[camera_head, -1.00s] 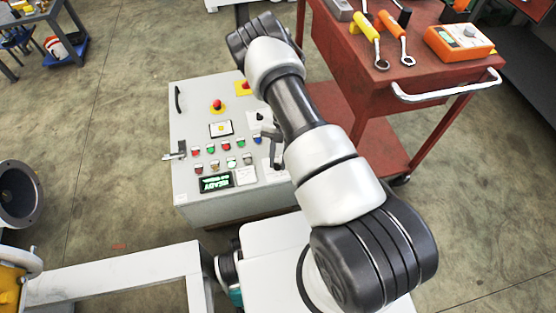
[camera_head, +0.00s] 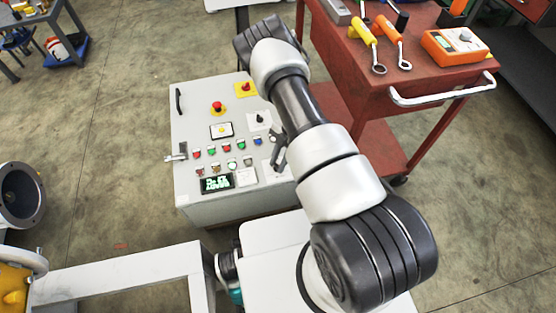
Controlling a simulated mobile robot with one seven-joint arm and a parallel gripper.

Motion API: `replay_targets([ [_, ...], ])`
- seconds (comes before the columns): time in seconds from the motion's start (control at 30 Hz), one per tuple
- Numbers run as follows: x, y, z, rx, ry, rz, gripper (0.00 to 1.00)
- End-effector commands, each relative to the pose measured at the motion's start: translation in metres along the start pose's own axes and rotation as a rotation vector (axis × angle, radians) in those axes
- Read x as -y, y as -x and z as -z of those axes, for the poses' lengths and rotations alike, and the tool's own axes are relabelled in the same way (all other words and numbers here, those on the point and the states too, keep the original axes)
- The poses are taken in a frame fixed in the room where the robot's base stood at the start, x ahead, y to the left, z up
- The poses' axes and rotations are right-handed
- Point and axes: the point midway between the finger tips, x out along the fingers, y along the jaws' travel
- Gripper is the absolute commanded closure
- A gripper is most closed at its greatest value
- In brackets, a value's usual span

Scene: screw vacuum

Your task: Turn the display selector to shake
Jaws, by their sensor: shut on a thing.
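The grey control box (camera_head: 200,115) stands on the floor with its panel facing up toward me. Its small display (camera_head: 217,183) is lit with green-white text too blurred to read. My gripper (camera_head: 278,158) comes down from under my arm onto the right side of the panel, right of the button rows. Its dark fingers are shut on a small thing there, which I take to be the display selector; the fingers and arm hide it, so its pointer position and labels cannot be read.
Red mushroom buttons (camera_head: 217,107) and rows of coloured buttons (camera_head: 227,148) are to the left. A red tool cart (camera_head: 370,85) stands close on the right. Open floor lies left of the box.

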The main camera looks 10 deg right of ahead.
Motion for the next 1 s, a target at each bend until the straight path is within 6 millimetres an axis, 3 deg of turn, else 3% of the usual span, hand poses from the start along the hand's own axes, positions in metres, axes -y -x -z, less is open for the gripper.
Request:
replay_targets([
  [1.0,0.004,-0.0004,0.0022,-0.003,-0.897,-0.37,0.99],
])
